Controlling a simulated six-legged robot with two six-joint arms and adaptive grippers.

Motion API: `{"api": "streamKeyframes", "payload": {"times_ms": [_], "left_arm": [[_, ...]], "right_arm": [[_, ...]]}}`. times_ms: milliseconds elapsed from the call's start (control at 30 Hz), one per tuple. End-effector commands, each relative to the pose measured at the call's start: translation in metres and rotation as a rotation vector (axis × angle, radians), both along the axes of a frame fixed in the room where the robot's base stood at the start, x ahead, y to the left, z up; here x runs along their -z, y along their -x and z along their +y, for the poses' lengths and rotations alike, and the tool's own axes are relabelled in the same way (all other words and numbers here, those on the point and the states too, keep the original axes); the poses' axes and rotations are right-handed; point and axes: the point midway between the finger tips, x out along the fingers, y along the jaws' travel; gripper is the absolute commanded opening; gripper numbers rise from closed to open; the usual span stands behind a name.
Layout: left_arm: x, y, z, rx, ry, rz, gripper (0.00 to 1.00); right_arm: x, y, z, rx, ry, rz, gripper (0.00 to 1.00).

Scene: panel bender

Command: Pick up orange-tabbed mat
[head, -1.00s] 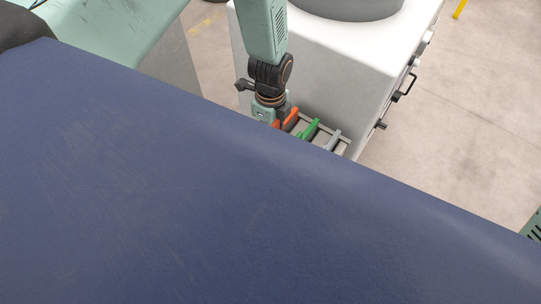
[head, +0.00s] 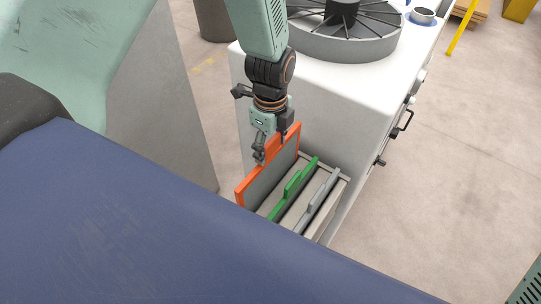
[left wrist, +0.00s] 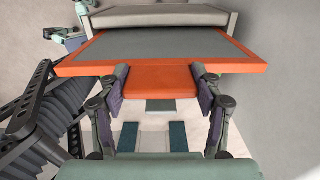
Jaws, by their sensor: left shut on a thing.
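The orange-tabbed mat (head: 268,172) is a grey panel with an orange border and a raised orange tab. It stands at the left side of the mat rack (head: 338,196), above the level of the other mats; whether its bottom edge is clear of the rack is hidden. My left gripper (head: 272,140) is shut on the orange tab from above. In the left wrist view, the tab of this mat (left wrist: 163,81) sits between the two fingers (left wrist: 162,88). My right gripper is not in view.
A green-tabbed mat (head: 292,186) and a grey-tabbed mat (head: 322,197) stand in the rack. A white cabinet (head: 330,95) with a round grey finned unit (head: 345,40) stands behind. A blue padded surface (head: 150,235) fills the lower left foreground and hides the rack's near side.

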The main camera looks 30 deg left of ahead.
Motion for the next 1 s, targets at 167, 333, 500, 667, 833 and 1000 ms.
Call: {"api": "streamKeyframes", "payload": {"times_ms": [167,333,500,667,833,1000], "left_arm": [[-0.032,-0.001,0.000,0.000,0.000,-0.004,0.10],[-0.061,-0.001,0.000,0.000,0.000,-0.004,0.10],[-0.092,-0.001,0.000,0.000,0.000,-0.005,0.10],[-0.122,-0.001,0.000,0.000,0.000,-0.005,0.10],[-0.150,-0.001,0.000,0.000,0.000,-0.004,0.10],[-0.169,-0.001,0.000,0.000,-0.001,-0.003,0.10]], "right_arm": [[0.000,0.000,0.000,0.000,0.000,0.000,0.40],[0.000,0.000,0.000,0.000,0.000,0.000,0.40],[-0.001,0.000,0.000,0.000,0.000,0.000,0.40],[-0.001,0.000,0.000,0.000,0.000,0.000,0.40],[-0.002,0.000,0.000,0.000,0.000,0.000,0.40],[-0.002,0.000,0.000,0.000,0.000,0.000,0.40]]}}
